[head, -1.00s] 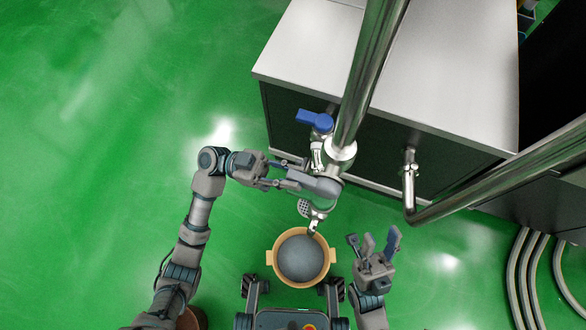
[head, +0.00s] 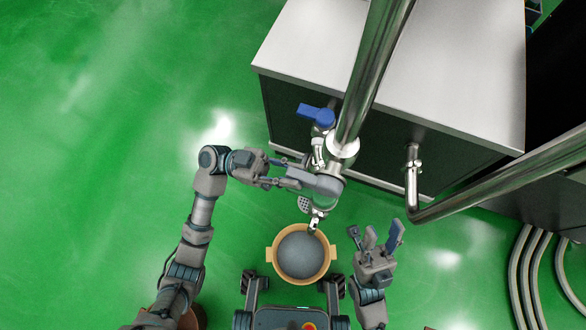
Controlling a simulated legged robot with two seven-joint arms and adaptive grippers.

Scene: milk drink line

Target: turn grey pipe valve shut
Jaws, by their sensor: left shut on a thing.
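The grey pipe valve (head: 322,184) has a grey lever handle on the steel pipe, at the centre of the head view. My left gripper (head: 291,172) comes in from the left and is shut on the grey valve's handle; its fingers partly hide the handle. My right gripper (head: 375,240) is open and empty, lower right of the valve, apart from the pipe.
A tan two-handled pot (head: 271,257) with a grey surface inside stands below the spout. A blue valve handle (head: 315,113) sits above the grey one. A thick steel pipe (head: 372,75) rises before a steel-topped cabinet (head: 450,60). Green floor is clear at left.

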